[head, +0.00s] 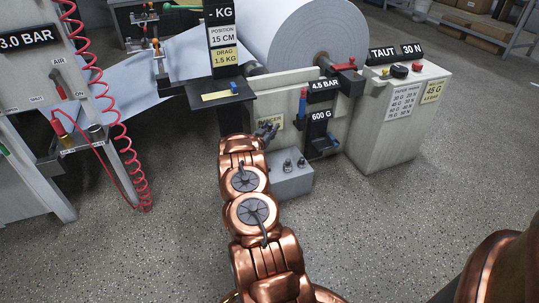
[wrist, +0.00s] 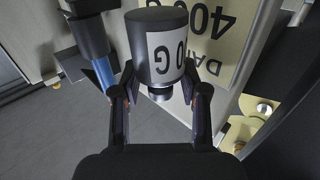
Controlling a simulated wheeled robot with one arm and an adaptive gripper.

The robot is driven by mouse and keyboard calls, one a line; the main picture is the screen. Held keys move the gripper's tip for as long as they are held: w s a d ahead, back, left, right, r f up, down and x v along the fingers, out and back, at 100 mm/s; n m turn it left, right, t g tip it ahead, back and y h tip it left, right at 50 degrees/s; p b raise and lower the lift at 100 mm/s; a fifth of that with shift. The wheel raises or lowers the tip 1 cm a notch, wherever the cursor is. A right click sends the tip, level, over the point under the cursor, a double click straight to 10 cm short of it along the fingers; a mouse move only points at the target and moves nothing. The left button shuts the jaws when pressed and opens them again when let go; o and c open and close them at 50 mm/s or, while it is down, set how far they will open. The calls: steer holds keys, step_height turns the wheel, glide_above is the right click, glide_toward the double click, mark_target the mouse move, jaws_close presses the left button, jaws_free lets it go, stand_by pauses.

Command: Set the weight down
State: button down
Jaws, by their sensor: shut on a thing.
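The weight (wrist: 147,60) is a dark grey cylinder with a white label, partly readable as "0G" upside down. In the wrist view it sits between the two fingers of my gripper (wrist: 159,90), which is shut on its narrow lower neck. A cream plate lettered "400G" (wrist: 222,35) is close behind and right of the weight. In the head view my gripper (head: 267,130) is small, at the end of my copper arm by the "DANCER" sign. The weight cannot be made out clearly there.
A low grey block (head: 291,184) with small metal pieces on top stands right of my arm. A blue cylinder (wrist: 105,75) hangs left of the weight. A paper roll (head: 305,35) is behind. Floor at right is clear.

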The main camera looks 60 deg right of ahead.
step_height(320, 180, down, 14)
steer(key=b, duration=0.4)
steer(key=shift+w, duration=0.1)
steer(key=shift+f+b, duration=0.1)
steer(key=shift+b, duration=0.2)
steer(key=c, duration=0.6)
jaws_free()
